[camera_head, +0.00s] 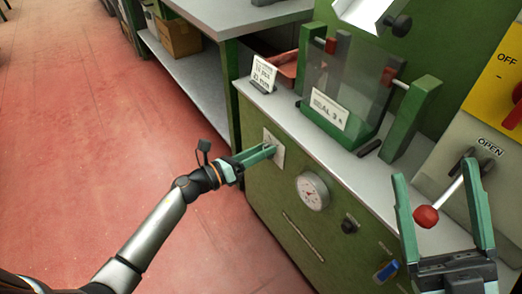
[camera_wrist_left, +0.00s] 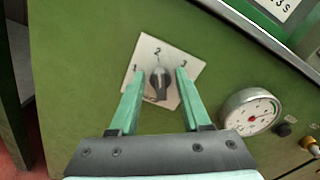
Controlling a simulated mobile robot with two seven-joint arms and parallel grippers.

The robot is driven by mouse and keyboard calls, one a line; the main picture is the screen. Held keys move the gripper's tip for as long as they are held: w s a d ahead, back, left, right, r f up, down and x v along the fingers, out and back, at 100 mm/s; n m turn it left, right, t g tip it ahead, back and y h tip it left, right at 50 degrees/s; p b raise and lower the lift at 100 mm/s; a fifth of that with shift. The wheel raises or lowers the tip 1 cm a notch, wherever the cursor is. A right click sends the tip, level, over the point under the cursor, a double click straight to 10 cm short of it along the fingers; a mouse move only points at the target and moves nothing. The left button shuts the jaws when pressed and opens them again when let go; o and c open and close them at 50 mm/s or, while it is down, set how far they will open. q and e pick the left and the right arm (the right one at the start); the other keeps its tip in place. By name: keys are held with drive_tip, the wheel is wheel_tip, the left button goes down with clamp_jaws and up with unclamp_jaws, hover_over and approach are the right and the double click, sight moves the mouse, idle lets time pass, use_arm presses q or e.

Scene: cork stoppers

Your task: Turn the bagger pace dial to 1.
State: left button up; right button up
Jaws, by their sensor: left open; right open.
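The bagger pace dial (camera_wrist_left: 160,84) is a black knob on a white plate (camera_wrist_left: 150,47) marked 1, 2 and 3, on the green cabinet front. The knob stands roughly upright in the left wrist view, in line with the 2 at the top; its exact pointer is hard to make out. My left gripper (camera_wrist_left: 160,71) is open, with one finger on each side of the knob; contact cannot be told. In the head view my left gripper (camera_head: 266,152) hides most of the dial and part of its plate (camera_head: 278,155). My right gripper (camera_head: 434,174) is open.
A round white gauge (camera_head: 312,191) and a small black knob (camera_head: 349,225) are right of the dial. A red-balled lever (camera_head: 426,216) shows between my right fingers. The cabinet's grey top (camera_head: 300,125) overhangs the front. Floor at left is clear.

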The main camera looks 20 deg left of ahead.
use_arm(q)
clamp_jaws()
drive_tip(key=shift+n, duration=0.3)
drive_tip(key=n+p, duration=0.2)
drive_tip(key=n, duration=0.1)
drive_tip(key=n+p, duration=0.2)
drive_tip(key=n, duration=0.2)
drive_tip(key=f+n+p, duration=0.1)
drive_tip(key=n+p, duration=0.1)
drive_tip(key=n, duration=0.2)
drive_tip(key=shift+w+a, duration=0.15)
drive_tip(key=shift+a, duration=0.1)
drive_tip(key=shift+n, duration=0.3)
idle(0.5)
unclamp_jaws()
